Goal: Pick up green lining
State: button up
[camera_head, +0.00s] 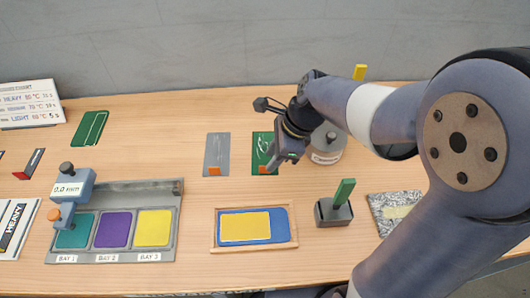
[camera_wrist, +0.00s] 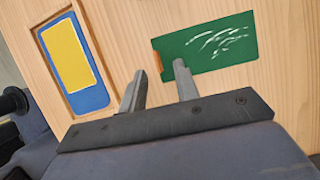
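The green lining (camera_head: 262,143) is a flat green rectangle with white strokes and an orange tab at its near end. It lies on the wooden table, partly hidden behind my gripper (camera_head: 284,160) in the head view. In the wrist view the green lining (camera_wrist: 222,45) shows at the upper right, with its orange tab (camera_wrist: 157,61) on its left edge. My gripper (camera_wrist: 160,72) is open there, with a gap between the two fingers and nothing held. The tab appears just beyond the fingertips; I cannot tell the height between them.
A grey lining (camera_head: 216,152) with an orange tab lies to the left. A wooden-framed tray (camera_head: 213,240) holds blue and yellow sheets. A green-handled block (camera_head: 334,212) and a round pot (camera_head: 327,157) stand nearby. A three-bay rack (camera_head: 55,257) is at left.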

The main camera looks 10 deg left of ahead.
jog(key=x, duration=0.4)
jog(key=shift+s+f, duration=0.1)
jog(key=shift+s, duration=0.05)
jog(key=shift+d, duration=0.1)
jog(key=shift+c, duration=0.3)
grip_shut()
